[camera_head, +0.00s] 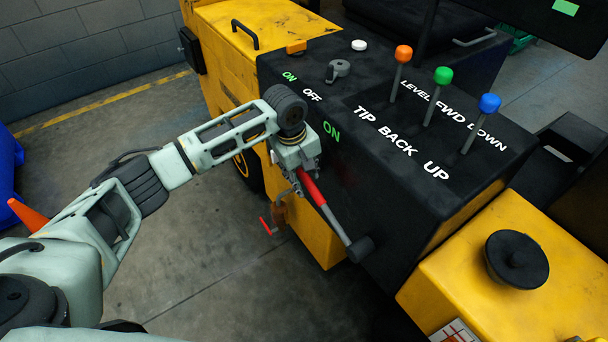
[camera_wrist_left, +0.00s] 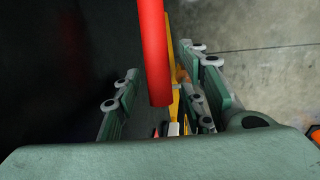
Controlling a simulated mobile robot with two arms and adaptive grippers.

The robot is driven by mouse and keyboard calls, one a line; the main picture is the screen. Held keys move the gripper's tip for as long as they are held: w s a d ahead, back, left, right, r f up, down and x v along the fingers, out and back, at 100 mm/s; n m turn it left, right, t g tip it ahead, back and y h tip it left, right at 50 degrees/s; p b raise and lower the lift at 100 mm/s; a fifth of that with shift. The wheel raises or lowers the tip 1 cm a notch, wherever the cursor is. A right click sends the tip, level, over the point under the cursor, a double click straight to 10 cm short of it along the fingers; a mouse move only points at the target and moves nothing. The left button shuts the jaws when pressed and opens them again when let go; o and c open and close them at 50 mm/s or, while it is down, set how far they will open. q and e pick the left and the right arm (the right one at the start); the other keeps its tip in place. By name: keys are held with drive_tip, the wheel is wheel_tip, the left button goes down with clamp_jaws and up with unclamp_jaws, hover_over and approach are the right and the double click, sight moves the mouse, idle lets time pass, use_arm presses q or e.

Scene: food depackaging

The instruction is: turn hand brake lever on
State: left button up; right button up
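The hand brake lever (camera_head: 312,190) has a red grip and a metal shaft running down to a black pivot on the side of the black console. Its ON label (camera_head: 331,132) is green and stands above it on the console. My left gripper (camera_head: 299,178) is at the upper free end of the red grip. In the left wrist view the red grip (camera_wrist_left: 156,55) reaches in between the two spread fingers (camera_wrist_left: 165,82), with visible gaps beside it. Whether a finger touches it is not clear. My right gripper is in neither view.
The black console (camera_head: 375,185) carries orange (camera_head: 403,54), green (camera_head: 442,75) and blue (camera_head: 489,104) knobbed levers and a grey rotary switch (camera_head: 338,70). A yellow body with a black cap (camera_head: 516,259) stands at the right. Open concrete floor (camera_head: 200,285) lies below the arm.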

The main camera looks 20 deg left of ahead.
use_arm(q)
drive_tip(key=c, duration=0.3)
clamp_jaws()
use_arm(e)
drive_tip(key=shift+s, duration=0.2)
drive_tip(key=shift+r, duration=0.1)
